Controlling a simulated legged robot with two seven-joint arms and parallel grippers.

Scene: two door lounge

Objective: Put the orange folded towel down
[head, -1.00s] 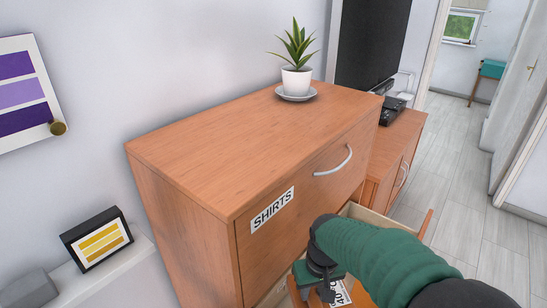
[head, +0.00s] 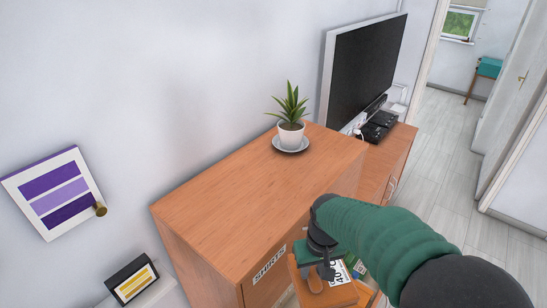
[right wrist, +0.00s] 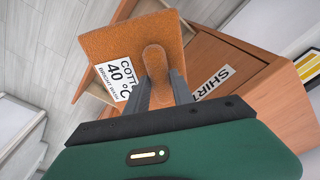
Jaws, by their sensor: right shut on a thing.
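The orange folded towel (head: 341,296) with a white "40 °C" label hangs from my right gripper (head: 318,275), at the front of the wooden chest. In the right wrist view the towel (right wrist: 120,48) fills the space ahead of the fingers. The right gripper (right wrist: 158,88) is shut on a rounded orange part of it. An open drawer with pale sides (right wrist: 88,82) shows partly behind the towel; the towel hides much of it. I cannot tell whether the towel touches the drawer. My left gripper is not in view.
The wooden chest (head: 240,195) carries a "SHIRTS" label (head: 269,264) and a potted plant (head: 290,130) on a saucer. A television (head: 365,65) stands on a lower cabinet (head: 385,160) behind. Open floor (head: 440,140) lies to the right. The chest top is mostly bare.

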